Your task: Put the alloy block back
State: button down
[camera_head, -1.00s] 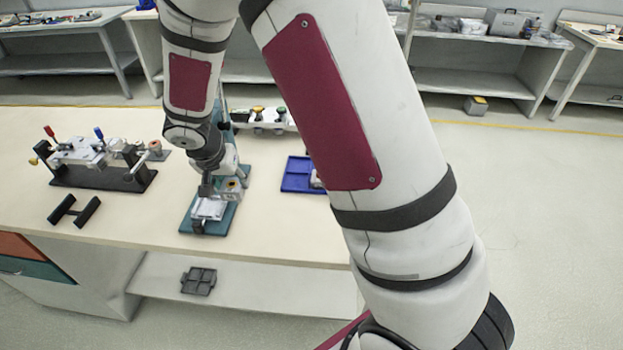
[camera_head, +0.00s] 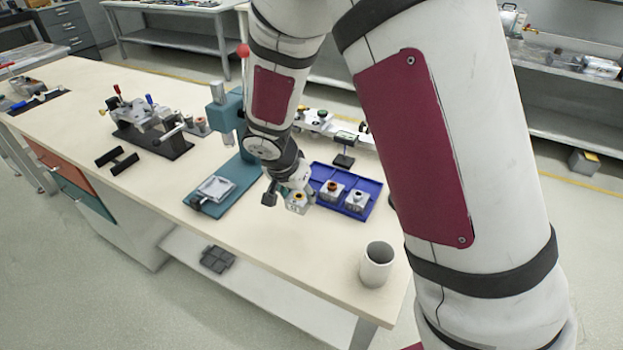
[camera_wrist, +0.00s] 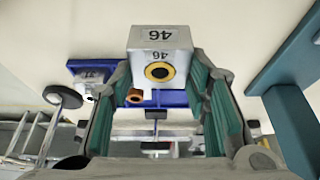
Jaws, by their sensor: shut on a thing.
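My gripper (camera_head: 283,192) is shut on a light grey metal block (camera_head: 297,204), held above the table between the teal press and the blue tray. In the wrist view the block (camera_wrist: 159,38) sits between the green-padded fingers (camera_wrist: 162,85), with the number 46 and a yellow-ringed dark hole showing. The tray's left part is partly hidden by my gripper.
The teal press (camera_head: 228,190) stands left of my gripper, a silver plate on its base. A pale cup (camera_head: 376,266) stands near the table's front right. A clamp fixture (camera_head: 155,128) and a black H-shaped piece (camera_head: 117,159) are farther left. The table front between press and cup is clear.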

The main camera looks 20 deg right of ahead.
jog(key=w+d, duration=0.1)
jog(key=w, duration=0.2)
jog(key=w+d, duration=0.2)
jog(key=w, duration=0.1)
jog(key=w+d+f+p, duration=0.1)
jog(key=w+d, duration=0.1)
jog(key=w, duration=0.2)
jog(key=shift+d, duration=0.1)
jog(key=shift+f, duration=1.75)
jog(key=shift+f, duration=0.1)
jog(key=c, duration=1.2)
grip_release()
jog(key=shift+f, duration=0.1)
